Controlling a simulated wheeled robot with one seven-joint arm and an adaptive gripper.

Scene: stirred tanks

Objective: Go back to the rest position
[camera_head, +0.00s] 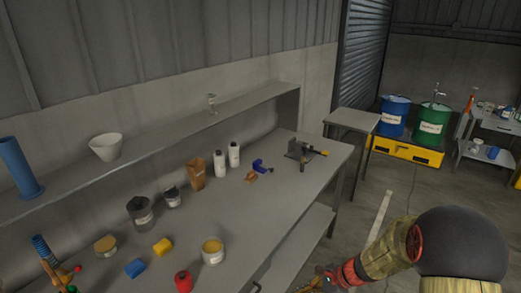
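My arm comes in at the lower right, with a large black rounded part, a mustard link and red joint rings. It slants down to the left in front of the bench's lower shelf. Its far end, where my gripper (316,284) seems to begin, is small and cut by the bottom edge. I cannot make out the fingers or whether anything is held. The arm appears apart from the things on the bench top.
A long grey bench (268,216) carries several jars, two white bottles (220,164), a brown cup (195,176) and a black clamp-like tool (300,150). A small table (353,119), blue drum (394,115) and green drum (431,123) on a yellow pallet (408,151) stand behind. Floor between is open.

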